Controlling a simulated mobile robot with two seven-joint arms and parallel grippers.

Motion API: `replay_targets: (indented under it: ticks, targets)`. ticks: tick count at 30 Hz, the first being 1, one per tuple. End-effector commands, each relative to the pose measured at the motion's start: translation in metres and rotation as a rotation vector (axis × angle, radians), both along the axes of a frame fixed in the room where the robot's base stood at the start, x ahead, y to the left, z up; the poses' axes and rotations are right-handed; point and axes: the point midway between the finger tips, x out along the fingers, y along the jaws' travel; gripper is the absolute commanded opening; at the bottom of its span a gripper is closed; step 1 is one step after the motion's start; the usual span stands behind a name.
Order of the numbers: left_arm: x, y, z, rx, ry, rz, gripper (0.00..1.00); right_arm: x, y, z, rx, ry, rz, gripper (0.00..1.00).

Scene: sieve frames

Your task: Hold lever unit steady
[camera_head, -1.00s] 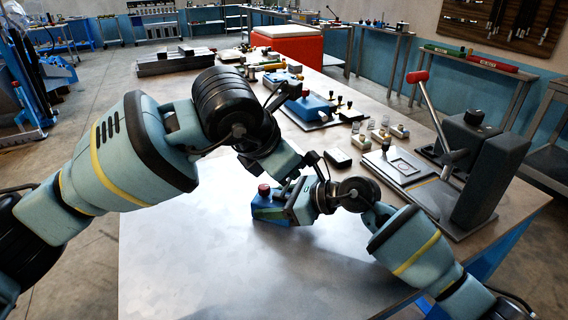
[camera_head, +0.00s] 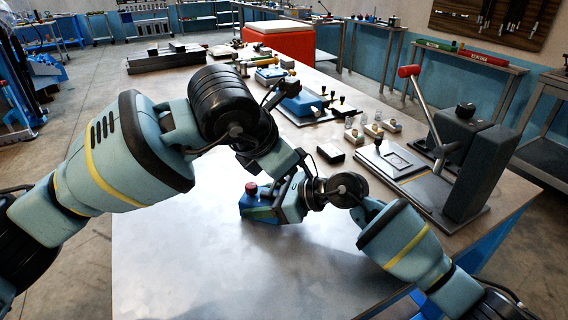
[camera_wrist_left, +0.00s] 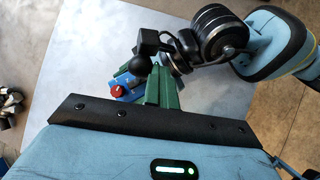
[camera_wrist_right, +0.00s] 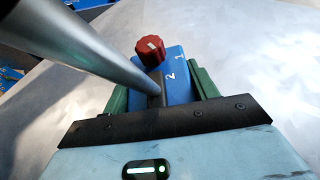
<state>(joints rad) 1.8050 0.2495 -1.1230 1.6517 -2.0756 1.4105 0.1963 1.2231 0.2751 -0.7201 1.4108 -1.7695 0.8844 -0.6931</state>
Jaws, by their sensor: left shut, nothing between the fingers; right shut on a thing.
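The lever unit (camera_head: 258,208) is a blue block with a red knob on the near part of the bench. In the right wrist view the unit (camera_wrist_right: 178,88) shows a red knob, the marks 1 and 2, and a silver lever rising from it towards the upper left. My right gripper (camera_head: 270,212) is shut on the block, with green fingers (camera_wrist_right: 160,92) along both sides. My left gripper (camera_wrist_left: 164,72) is shut and empty, pointing towards the unit (camera_wrist_left: 122,86). A black ball (camera_wrist_left: 140,65) shows beside its fingertips; touching cannot be told. In the head view its fingertips are hidden.
A grey press-like device (camera_head: 478,165) with a red-tipped handle stands at the bench's right edge. A small black box (camera_head: 330,153), a blue device (camera_head: 303,104) and several small parts lie farther back. The near bench top (camera_head: 180,265) is clear.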

Motion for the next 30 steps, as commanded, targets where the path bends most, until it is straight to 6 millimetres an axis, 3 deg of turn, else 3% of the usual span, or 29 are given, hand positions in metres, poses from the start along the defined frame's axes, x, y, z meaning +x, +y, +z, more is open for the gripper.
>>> replay_targets:
  ticks: [19,30]
  targets:
    - [0.003,0.004,0.002,0.003,-0.002,0.011,0.00,0.004,-0.005,0.000,0.001,0.002,-0.014,0.04]
    - [0.003,0.004,0.016,0.003,-0.003,0.010,0.00,0.004,-0.005,0.000,0.001,0.002,-0.014,0.04]
